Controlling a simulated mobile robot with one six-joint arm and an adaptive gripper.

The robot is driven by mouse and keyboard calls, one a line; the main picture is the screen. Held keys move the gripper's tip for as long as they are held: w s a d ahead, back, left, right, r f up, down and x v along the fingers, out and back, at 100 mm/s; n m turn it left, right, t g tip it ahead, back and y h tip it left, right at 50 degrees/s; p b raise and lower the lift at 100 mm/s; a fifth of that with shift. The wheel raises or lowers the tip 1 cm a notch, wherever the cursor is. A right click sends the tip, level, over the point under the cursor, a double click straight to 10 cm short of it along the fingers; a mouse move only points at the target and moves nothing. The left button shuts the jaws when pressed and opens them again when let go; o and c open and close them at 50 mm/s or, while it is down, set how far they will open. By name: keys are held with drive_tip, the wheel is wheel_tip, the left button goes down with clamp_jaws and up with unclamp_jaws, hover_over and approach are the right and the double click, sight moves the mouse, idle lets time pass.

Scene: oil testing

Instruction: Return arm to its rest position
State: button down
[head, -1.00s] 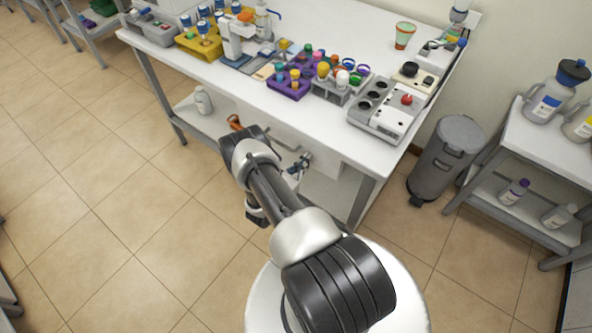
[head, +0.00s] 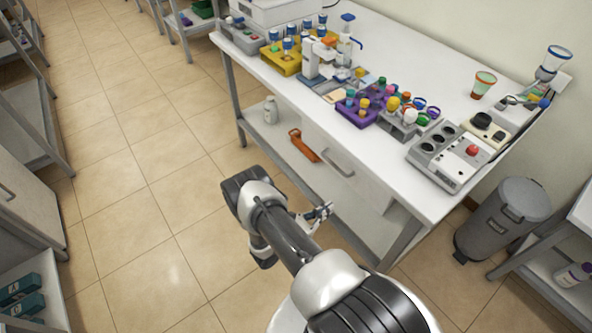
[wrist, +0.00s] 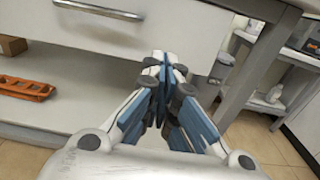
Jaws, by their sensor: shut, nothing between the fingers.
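My gripper (head: 328,209) is at the end of my arm, in front of the lab bench and below its top. In the wrist view my gripper (wrist: 165,66) is shut with its fingertips together and nothing between them. The fingers point toward the white drawer front (wrist: 160,25) of the bench and look apart from it.
The white bench (head: 440,200) holds racks of coloured vials, a microscope-like device and a grey instrument (head: 455,155). An orange tool (head: 304,146) and a white bottle (head: 270,110) are on its lower shelf. A grey bin (head: 505,215) stands right. Floor at left is clear.

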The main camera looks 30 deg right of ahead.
drive_tip(key=a+r+m+g+y, duration=0.25)
drive_tip(key=r+m, duration=0.35)
drive_tip(key=r, duration=0.8)
drive_tip(key=a+r+m+g+y, duration=0.2)
drive_tip(key=r+m+g+y, duration=0.3)
drive_tip(key=r, duration=0.9)
drive_tip(key=s+a+r+m+t+y, duration=0.4)
drive_tip(key=s+a+r, duration=0.3)
drive_tip(key=a, duration=0.3)
drive_tip(key=s+a+r+m+t+y, duration=0.4)
drive_tip(key=s+a+r+t+y, duration=0.2)
drive_tip(key=a+r, duration=0.4)
drive_tip(key=shift+s+t, duration=0.45)
drive_tip(key=shift+s, duration=0.25)
drive_tip(key=shift+r+y, duration=0.1)
drive_tip(key=shift+y, duration=0.15)
